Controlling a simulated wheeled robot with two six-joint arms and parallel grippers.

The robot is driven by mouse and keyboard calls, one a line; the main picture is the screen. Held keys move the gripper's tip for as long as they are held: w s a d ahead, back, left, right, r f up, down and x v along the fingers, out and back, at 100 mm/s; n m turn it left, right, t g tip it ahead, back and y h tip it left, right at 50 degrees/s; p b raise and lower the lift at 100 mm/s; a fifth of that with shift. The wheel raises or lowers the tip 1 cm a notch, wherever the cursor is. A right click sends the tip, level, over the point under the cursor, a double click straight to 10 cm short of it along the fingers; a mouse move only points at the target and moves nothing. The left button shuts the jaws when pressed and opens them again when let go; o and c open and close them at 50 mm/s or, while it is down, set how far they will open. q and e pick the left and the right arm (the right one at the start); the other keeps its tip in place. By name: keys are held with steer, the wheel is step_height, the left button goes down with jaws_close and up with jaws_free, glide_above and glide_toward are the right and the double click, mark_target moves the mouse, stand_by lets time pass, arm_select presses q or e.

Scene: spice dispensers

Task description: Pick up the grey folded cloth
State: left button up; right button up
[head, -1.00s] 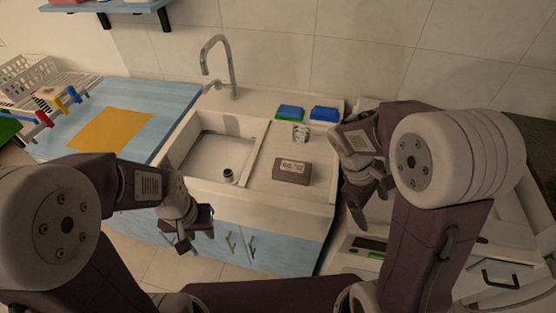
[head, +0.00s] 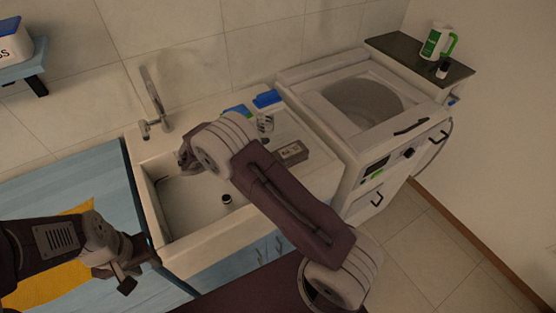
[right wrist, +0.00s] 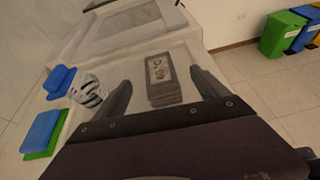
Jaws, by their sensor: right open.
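The grey folded cloth (head: 293,152), a flat grey-brown bundle with a pale printed label, lies on the counter right of the sink basin. It also shows in the right wrist view (right wrist: 163,82), framed between the fingers and ahead of them, not gripped. My right gripper (head: 186,158) is over the sink's left part, largely hidden by its own arm; in the right wrist view its fingers (right wrist: 163,90) are apart with nothing held. My left gripper (head: 135,267) is over the blue counter at lower left, fingers apart and empty.
A white top-opening machine (head: 310,90) is at right. A yellow mat (head: 50,285) lies at left.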

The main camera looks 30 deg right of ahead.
mark_target(287, 152)
steer(key=shift+s+d+f+n, duration=0.15)
steer(key=shift+s+f, duration=0.05)
steer(key=shift+f, duration=0.2)
steer(key=shift+s+d+f+n, duration=0.1)
steer(key=shift+s+f+n, duration=0.05)
steer(key=shift+f, duration=0.25)
steer(key=x, duration=0.2)
steer(key=p+x, duration=0.1)
steer(key=x, duration=0.2)
steer(key=w+x, duration=0.1)
steer(key=x, duration=0.2)
steer(key=shift+r+p, duration=0.1)
steer(key=shift+p, duration=0.3)
steer(key=shift+w+d, duration=0.1)
steer(key=shift+d, duration=0.2)
steer(key=shift+a, duration=0.1)
steer(key=c, duration=1.5)
step_height(287, 152, up, 4)
steer(key=shift+r, duration=0.1)
steer(key=shift+c, duration=0.2)
arm_select(q)
steer(key=shift+s+d+r+b, duration=0.1)
steer(key=shift+d+r+b, duration=0.35)
steer(key=shift+d+b, duration=0.25)
arm_select(e)
steer(key=d+r, duration=0.6)
steer(key=d, duration=0.5)
steer(key=shift+w+d+r, duration=0.25)
steer(key=shift+w+d, duration=0.1)
steer(key=shift+w, duration=0.05)
